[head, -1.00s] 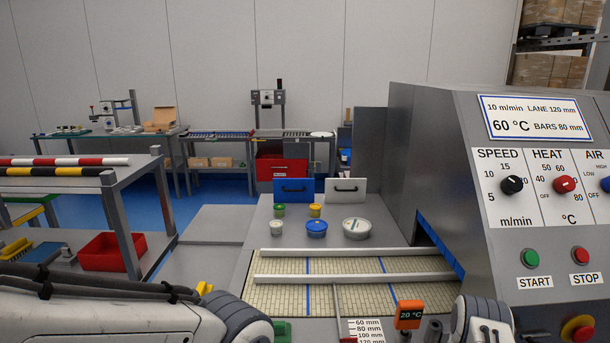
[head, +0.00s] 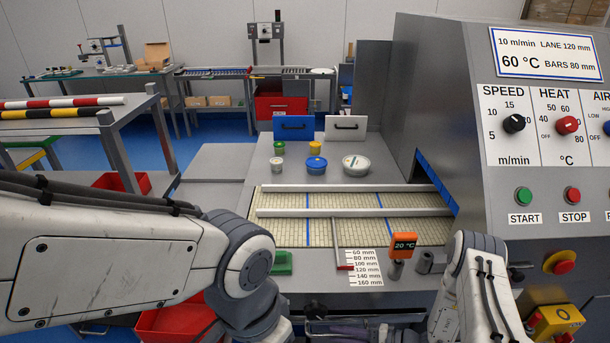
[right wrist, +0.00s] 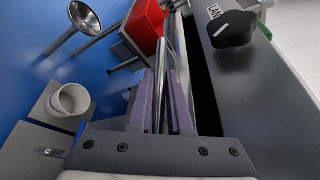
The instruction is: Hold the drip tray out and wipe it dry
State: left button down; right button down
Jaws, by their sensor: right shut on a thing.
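In the right wrist view the purple fingers of my right gripper (right wrist: 167,90) are closed on a thin, shiny metal strip (right wrist: 163,62), which looks like the edge of the drip tray. The rest of the tray cannot be made out there. In the head view my right arm reaches down at the front of the machine, and its fingers are hard to make out at the bottom edge. My left arm comes in from the left and bends down at the bottom; its gripper is out of the picture. I cannot make out a wiping cloth.
An orange 20 °C display (head: 403,245) stands at the front. A red bin (head: 165,322) is low on the left.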

jog(key=s+p, duration=0.4)
jog(key=s, duration=1.8)
dwell(1.6)
jog(key=shift+f, duration=0.1)
dwell(2.0)
